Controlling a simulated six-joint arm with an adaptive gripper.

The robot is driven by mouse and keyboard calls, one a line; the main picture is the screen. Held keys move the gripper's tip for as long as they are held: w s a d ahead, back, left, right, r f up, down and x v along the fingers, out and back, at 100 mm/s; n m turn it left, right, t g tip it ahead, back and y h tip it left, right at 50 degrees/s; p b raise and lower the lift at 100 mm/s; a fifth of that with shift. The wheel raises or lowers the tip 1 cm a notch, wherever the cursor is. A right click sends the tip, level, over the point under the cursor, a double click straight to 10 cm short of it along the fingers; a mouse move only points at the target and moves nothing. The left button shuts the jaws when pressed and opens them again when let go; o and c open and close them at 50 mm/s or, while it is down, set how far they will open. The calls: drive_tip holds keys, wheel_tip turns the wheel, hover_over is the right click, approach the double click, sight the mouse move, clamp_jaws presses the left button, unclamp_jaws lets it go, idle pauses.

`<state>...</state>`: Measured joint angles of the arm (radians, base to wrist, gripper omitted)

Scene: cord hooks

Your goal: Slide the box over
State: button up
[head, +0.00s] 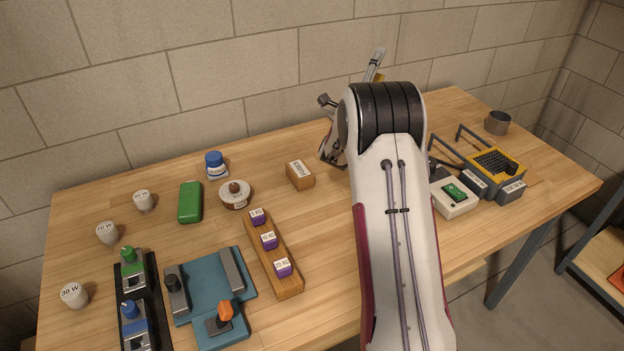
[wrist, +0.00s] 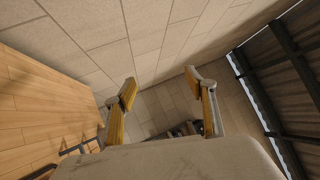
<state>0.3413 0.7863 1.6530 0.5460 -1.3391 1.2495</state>
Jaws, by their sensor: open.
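The box is a small brown box (head: 300,177) with a white printed label on top, standing on the wooden table left of my arm in the head view. My gripper is mostly hidden behind my arm in the head view; part of it shows above the arm near the wall. In the wrist view my gripper (wrist: 163,95) is open, its two yellow-lined fingers wide apart with nothing between them. It points toward the wall and floor past the table. The box is not visible in the wrist view.
A wooden rack (head: 285,275) with purple pieces lies in front. A yellow-grey device (head: 495,166) and a grey cup (head: 498,123) stand right.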

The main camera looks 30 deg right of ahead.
drive_tip(key=a+f+n+t+y, duration=0.3)
drive_tip(key=a+f+n+y, duration=0.6)
drive_tip(key=n, duration=0.5)
drive_tip(key=n+g+y, duration=0.3)
drive_tip(key=n+y, duration=0.5)
drive_tip(key=n, duration=0.5)
approach(303, 174)
drive_tip(key=w, duration=0.2)
drive_tip(key=w+d, duration=0.1)
drive_tip(key=w, duration=0.1)
drive_tip(key=shift+w+f, duration=0.15)
drive_tip(key=shift+f, duration=0.15)
drive_tip(key=shift+a+f+n+y, duration=0.2)
drive_tip(key=shift+f+n+y, duration=0.1)
drive_tip(key=shift+n, duration=0.1)
drive_tip(key=shift+f+n, duration=0.2)
drive_tip(key=shift+n, duration=0.4)
drive_tip(key=shift+x, duration=3.75)
